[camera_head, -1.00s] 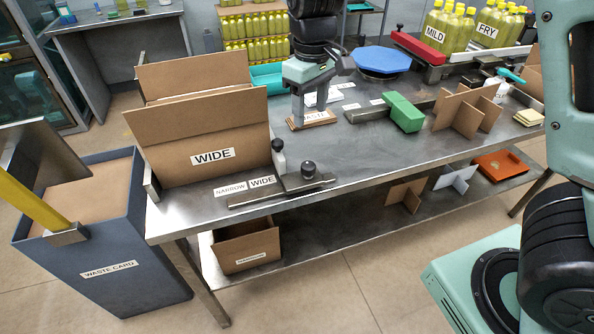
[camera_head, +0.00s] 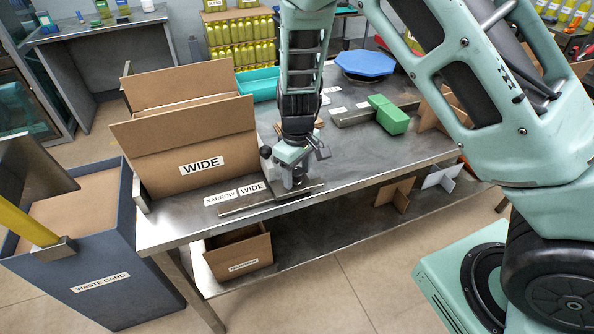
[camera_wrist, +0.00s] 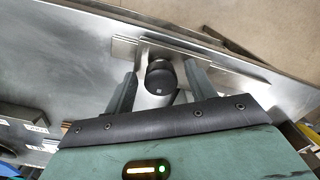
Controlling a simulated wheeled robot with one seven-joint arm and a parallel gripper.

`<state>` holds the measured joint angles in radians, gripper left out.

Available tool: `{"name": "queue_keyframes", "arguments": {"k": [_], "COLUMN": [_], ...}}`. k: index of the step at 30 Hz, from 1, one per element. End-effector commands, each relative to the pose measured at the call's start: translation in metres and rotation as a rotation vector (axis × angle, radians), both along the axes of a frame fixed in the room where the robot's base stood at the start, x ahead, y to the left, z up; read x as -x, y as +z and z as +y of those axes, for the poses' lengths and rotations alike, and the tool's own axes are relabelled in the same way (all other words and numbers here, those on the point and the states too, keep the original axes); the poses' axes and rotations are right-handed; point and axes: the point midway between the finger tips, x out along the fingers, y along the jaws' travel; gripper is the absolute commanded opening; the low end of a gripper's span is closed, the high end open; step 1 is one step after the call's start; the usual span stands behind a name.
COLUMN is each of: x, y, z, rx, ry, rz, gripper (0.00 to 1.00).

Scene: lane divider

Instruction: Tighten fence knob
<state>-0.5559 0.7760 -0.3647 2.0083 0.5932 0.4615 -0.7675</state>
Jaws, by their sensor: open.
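The fence knob (camera_wrist: 161,76) is a dark round knob in the wrist view, standing on a metal fence bar (camera_wrist: 205,60) near the table edge. My gripper (camera_wrist: 160,84) is open, with one finger on each side of the knob; I cannot tell whether either finger touches it. In the head view my gripper (camera_head: 298,178) points down over the fence bar (camera_head: 272,200) and mostly hides the knob. The labels NARROW (camera_head: 220,198) and WIDE (camera_head: 252,188) lie on the table just left of the gripper.
An open carton (camera_head: 187,148) marked WIDE stands left of the gripper. A green block (camera_head: 388,114) and a blue octagonal piece (camera_head: 365,64) sit further back right. A waste card bin (camera_head: 105,290) stands at the table's left end. The table front (camera_head: 370,170) is clear.

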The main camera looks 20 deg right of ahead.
Motion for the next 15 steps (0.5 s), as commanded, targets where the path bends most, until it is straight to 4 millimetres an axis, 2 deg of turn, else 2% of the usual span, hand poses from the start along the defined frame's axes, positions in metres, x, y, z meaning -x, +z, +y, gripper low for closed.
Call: {"name": "queue_keyframes", "arguments": {"k": [10, 15], "x": [0.0002, 0.0002], "y": [-0.0039, -0.0037], "z": [0.0003, 0.0003], "rx": [-0.001, -0.001], "ry": [0.0, 0.0], "rz": [0.0, 0.0], "gripper": [0.55, 0.11]}}
